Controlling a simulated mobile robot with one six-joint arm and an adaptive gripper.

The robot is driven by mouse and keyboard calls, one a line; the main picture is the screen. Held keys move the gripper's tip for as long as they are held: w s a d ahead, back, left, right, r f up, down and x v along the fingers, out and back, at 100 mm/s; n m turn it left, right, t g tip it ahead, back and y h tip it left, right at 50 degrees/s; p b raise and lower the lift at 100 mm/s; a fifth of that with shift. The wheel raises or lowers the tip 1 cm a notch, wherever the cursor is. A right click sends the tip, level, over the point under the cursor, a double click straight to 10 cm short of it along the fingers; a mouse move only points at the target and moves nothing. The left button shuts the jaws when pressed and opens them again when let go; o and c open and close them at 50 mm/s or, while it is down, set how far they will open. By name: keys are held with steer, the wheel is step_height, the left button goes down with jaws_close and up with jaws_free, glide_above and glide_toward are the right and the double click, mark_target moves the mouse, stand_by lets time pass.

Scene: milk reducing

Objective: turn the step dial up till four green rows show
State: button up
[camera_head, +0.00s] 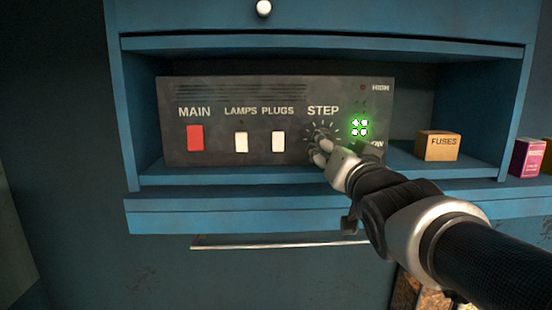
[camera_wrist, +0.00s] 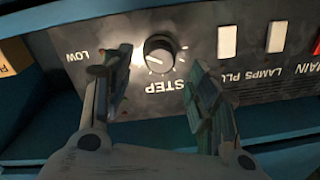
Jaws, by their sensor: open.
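The step dial (camera_wrist: 161,53) is a round dark knob with a white pointer mark, on the dark control panel (camera_wrist: 205,22). In the wrist view the panel appears upside down and the pointer aims left. My gripper (camera_wrist: 158,64) is open, with one finger on each side of the dial and visible gaps between. I cannot tell how far the fingertips are from the panel. In the head view my gripper (camera_head: 320,148) covers most of the dial. The green lights (camera_head: 360,127) show two lit rows of two, between HIGH and a partly hidden LOW label; dim dots are above.
The panel sits in a blue cabinet recess (camera_head: 330,45). A red MAIN switch (camera_head: 195,138) and white LAMPS (camera_head: 241,142) and PLUGS (camera_head: 278,141) switches are left of the dial. A FUSES box (camera_head: 438,146) stands on the shelf at right, with a magenta box (camera_head: 527,157) beyond.

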steer(key=s, duration=0.7)
steer(key=shift+s+d, duration=0.15)
steer(key=shift+s, duration=0.1)
steer(key=shift+f, duration=0.2)
steer(key=s+d+f+g+h+b, duration=0.1)
steer(key=s+f+g+b, duration=0.3)
steer(key=f, duration=0.7)
steer(key=s+d+f+g+b, duration=0.1)
steer(key=s+f+b, duration=0.1)
steer(key=f+b, duration=0.7)
steer(key=s+d+f+g+h+b, duration=0.1)
steer(key=s+f+g+b, duration=0.15)
steer(key=f, duration=1.05)
steer(key=s+a+f+n+g+b, duration=0.1)
steer(key=s+f+b, duration=0.3)
steer(key=f, duration=0.4)
steer(key=s+a+f+n+g+y+b, duration=0.1)
steer(key=s+f+g+b, duration=0.2)
steer(key=s+f, duration=0.3)
steer(key=s+a+f+n+g+b, duration=0.1)
steer(key=s+f+b, duration=0.4)
steer(key=f, duration=0.5)
steer(key=shift+a+f+n+g+b, duration=0.3)
steer(key=shift+n+g+b, duration=0.15)
steer(key=shift+g, duration=0.1)
